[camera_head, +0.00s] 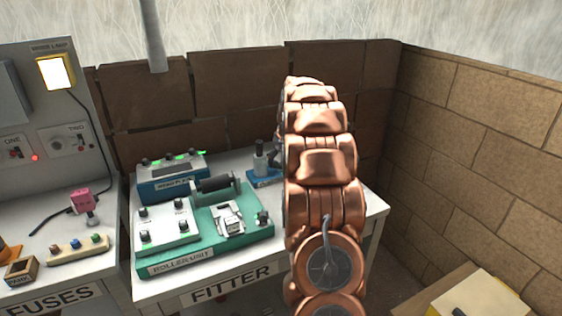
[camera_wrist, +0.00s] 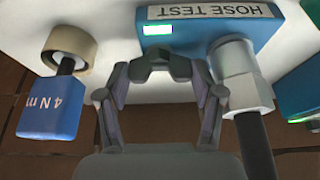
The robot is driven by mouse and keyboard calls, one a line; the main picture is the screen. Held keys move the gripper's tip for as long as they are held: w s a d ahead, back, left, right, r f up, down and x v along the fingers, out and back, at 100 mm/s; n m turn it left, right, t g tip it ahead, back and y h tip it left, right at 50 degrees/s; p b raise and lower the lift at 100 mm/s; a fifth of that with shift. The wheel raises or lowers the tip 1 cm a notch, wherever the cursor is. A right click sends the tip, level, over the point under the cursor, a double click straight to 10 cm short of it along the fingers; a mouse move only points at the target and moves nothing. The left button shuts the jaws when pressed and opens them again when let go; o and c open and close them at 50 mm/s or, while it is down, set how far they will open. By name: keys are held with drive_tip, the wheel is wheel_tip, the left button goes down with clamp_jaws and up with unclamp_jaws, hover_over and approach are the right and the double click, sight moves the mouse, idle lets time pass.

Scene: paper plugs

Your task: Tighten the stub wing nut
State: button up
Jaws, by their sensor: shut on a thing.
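In the wrist view, the blue HOSE TEST block (camera_wrist: 272,32) is at the top, with a lit green lamp on its face. My gripper (camera_wrist: 161,68) is at the near edge of this block, its two fingers bent inward and their tips close together. They are shut on a small dark grey piece, which looks like the stub wing nut; its shape is mostly hidden by the fingertips. In the head view, the blue block (camera_head: 264,181) stands at the back of the FITTER bench, partly behind my arm, which hides my gripper there.
In the wrist view, a silver hex fitting (camera_wrist: 243,85) with a black hose is close right of my gripper. A blue 4 Nm tool (camera_wrist: 50,122) is to the left. The green ROLLER UNIT (camera_head: 205,250) is on the bench (camera_head: 160,290). A brick wall (camera_head: 480,150) is at right.

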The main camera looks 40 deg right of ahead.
drive_tip(key=o, duration=0.9)
drive_tip(key=shift+c, duration=0.2)
drive_tip(key=shift+r, duration=0.1)
drive_tip(key=v, duration=1.2)
drive_tip(key=shift+w, duration=0.1)
